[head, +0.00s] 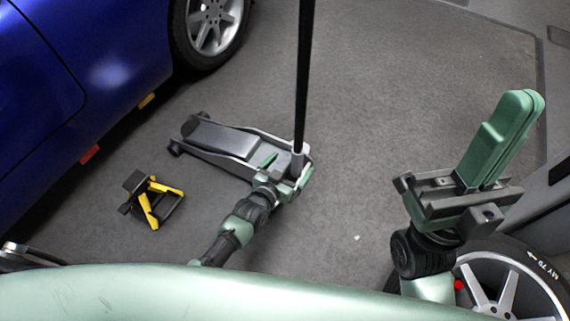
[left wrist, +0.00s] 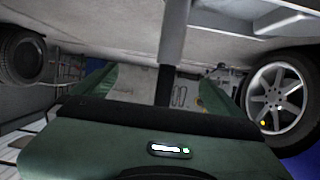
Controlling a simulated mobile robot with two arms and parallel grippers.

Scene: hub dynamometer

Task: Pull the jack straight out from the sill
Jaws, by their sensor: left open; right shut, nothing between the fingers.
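The grey floor jack (head: 222,140) lies on the floor, its front end towards the blue car's sill (head: 112,140), with a visible gap of floor between them. Its black handle (head: 303,75) stands nearly upright from the rear socket. My left gripper (head: 286,171) is at the jack's rear end, open, with its fingers on either side of the handle's base. In the left wrist view the handle (left wrist: 172,60) runs between the two green fingers (left wrist: 158,90); contact cannot be told. My right gripper (head: 513,138) is shut and empty, raised at the right.
A yellow and black jack stand (head: 152,203) stands on the floor left of my left arm. The car's wheel (head: 210,28) is behind the jack. A loose wheel (head: 510,285) is at bottom right, below my right arm. The floor right of the handle is clear.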

